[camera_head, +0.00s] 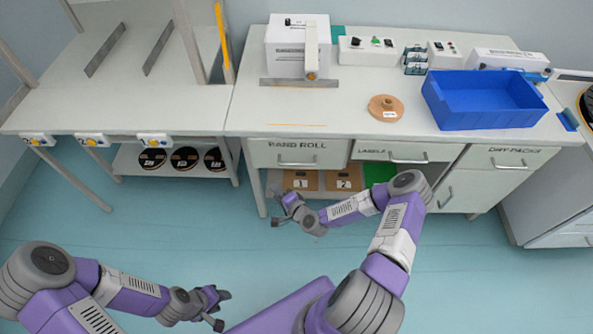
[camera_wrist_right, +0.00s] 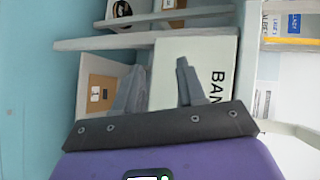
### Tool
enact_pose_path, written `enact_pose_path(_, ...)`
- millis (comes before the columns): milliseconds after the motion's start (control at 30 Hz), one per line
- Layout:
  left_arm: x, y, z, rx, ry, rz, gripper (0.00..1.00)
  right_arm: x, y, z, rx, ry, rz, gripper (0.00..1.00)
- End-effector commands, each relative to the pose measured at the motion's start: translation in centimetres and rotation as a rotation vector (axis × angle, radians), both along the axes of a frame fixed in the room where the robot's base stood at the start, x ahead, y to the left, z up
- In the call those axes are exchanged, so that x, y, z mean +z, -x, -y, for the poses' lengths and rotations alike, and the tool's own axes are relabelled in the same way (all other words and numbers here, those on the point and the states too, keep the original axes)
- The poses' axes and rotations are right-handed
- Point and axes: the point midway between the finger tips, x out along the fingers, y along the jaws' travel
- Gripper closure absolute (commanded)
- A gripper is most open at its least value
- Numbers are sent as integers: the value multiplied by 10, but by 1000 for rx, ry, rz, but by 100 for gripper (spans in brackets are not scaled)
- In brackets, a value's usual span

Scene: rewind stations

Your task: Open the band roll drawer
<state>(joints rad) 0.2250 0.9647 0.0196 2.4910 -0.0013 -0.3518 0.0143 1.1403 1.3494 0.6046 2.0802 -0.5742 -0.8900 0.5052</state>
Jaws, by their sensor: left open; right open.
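The band roll drawer (camera_head: 270,152) is the white front labelled "BAND ROLL" under the worktop in the head view, and it is shut. Its silver bar handle (camera_head: 297,163) is on the lower part of the front. In the right wrist view the drawer front (camera_wrist_right: 215,60) shows turned sideways with the letters "BAN"; I cannot make out the handle there. My right gripper (camera_head: 274,208) is open and empty, below and left of the handle, apart from it. Its two fingers (camera_wrist_right: 160,66) show before the drawer front. My left gripper (camera_head: 223,308) is open and empty, low over the floor.
A shelf with numbered brown boxes (camera_head: 300,181) lies under the drawer. Labels (camera_head: 371,153) and dry packs (camera_head: 500,160) drawers are to the right. A blue bin (camera_head: 480,120) and a tan roll (camera_head: 376,108) stand on the worktop. The floor in front is clear.

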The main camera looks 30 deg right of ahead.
Motion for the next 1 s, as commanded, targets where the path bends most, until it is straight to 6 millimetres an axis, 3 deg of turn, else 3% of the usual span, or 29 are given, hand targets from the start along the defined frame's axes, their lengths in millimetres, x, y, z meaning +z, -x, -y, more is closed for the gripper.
enact_pose_path(33, -9, 0, 0, 0, 0, 0, 57, -6, -6, 30, -98, -27, 47, 60)
enact_pose_path(100, -14, 0, 0, 0, 0, 0, 57, -3, -10, 62, -200, -54, 108, 60)
enact_pose_path(200, -18, 0, 0, 0, 0, 1, 57, 1, -11, 94, -297, -76, 168, 60)
enact_pose_path(300, -19, 0, 0, 0, 0, 1, 57, 2, -13, 110, -343, -83, 198, 60)
enact_pose_path(733, -33, 0, 0, 0, 0, 1, 57, -8, -71, 121, -349, -84, 203, 60)
enact_pose_path(1000, -35, 0, 0, 0, 0, 1, 57, -10, -84, 123, -347, -84, 201, 60)
